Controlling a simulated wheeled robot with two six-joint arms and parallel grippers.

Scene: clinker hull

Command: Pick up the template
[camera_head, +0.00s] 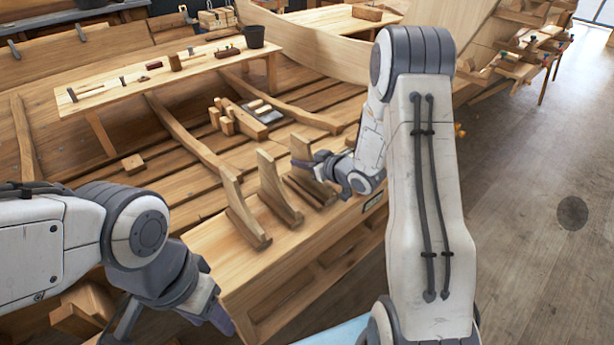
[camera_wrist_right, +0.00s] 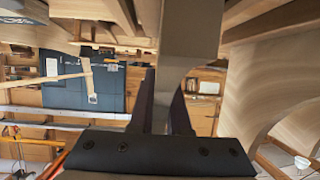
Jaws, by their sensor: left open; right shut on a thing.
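Several curved wooden templates stand on the low bench: one on the left (camera_head: 239,208), one in the middle (camera_head: 274,190) and one on the right (camera_head: 301,150). My right gripper (camera_head: 312,167) is at the right template, near its upper part, and shut on it. In the right wrist view, the held template (camera_wrist_right: 190,35) rises between the two dark fingers (camera_wrist_right: 165,105); its lower end is hidden. Whether it touches the bench is hard to tell. My left gripper (camera_head: 168,328) is open and empty, low at the left front.
The bench (camera_head: 290,268) has bare wood at its front. Wooden blocks and a dark tray (camera_head: 262,116) lie behind the templates. A long plank table (camera_head: 150,75) bears tools and a dark bucket (camera_head: 254,37). The floor (camera_head: 540,200) at the right is clear.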

